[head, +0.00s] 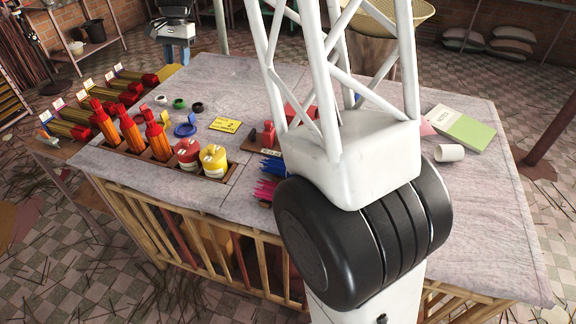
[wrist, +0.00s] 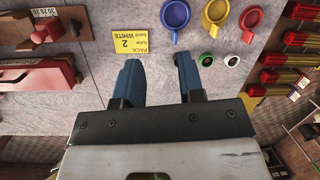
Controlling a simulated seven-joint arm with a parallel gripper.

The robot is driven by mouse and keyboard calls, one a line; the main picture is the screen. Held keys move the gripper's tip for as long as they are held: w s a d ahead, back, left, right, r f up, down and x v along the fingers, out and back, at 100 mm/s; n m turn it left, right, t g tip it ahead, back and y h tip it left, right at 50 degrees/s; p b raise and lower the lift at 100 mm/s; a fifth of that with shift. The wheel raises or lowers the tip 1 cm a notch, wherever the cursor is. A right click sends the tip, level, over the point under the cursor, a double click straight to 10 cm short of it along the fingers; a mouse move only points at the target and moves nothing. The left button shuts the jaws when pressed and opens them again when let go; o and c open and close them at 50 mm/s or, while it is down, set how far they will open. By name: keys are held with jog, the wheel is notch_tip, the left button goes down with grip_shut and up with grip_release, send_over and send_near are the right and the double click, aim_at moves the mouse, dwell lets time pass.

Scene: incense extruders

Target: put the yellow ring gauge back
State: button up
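The yellow ring gauge lies on the grey table left of the blue ring. It shows small in the head view (head: 161,128) and at the top of the wrist view (wrist: 216,13), between the blue ring (wrist: 174,13) and the red ring (wrist: 251,17). My gripper (wrist: 158,66) is open in the wrist view, with only bare table visible between its two blue fingers. The yellow ring gauge is apart from it, up and right of the fingertips in that view.
A yellow card (wrist: 138,35) lies close to the fingertips. Smaller rings, including a green one (wrist: 207,59), lie nearby. A wooden rack holds red-orange extruders (head: 130,132), a red pot (head: 187,153) and a yellow pot (head: 213,161). A red box (wrist: 40,85) stands at left in the wrist view.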

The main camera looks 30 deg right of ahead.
jog(key=s+d+r+n+t, duration=0.1)
jog(key=s+d+r, duration=0.15)
jog(key=s, duration=0.45)
jog(key=s+d+r+n, duration=0.1)
jog(key=s+r, duration=0.2)
jog(key=s, duration=0.4)
jog(key=s+d+f+n+t, duration=0.1)
jog(key=s+d+f, duration=0.1)
jog(key=s, duration=1)
jog(key=s+d+f+n+t+h, duration=0.1)
jog(key=s+d+f+n, duration=0.1)
jog(key=s, duration=1.1)
jog(key=s+d+f+n+h, duration=0.1)
jog(key=s+d+f, duration=0.1)
jog(key=s, duration=1.1)
jog(key=shift+s+f+t, duration=0.25)
jog(key=shift+f+t, duration=0.1)
jog(key=shift+t, duration=0.05)
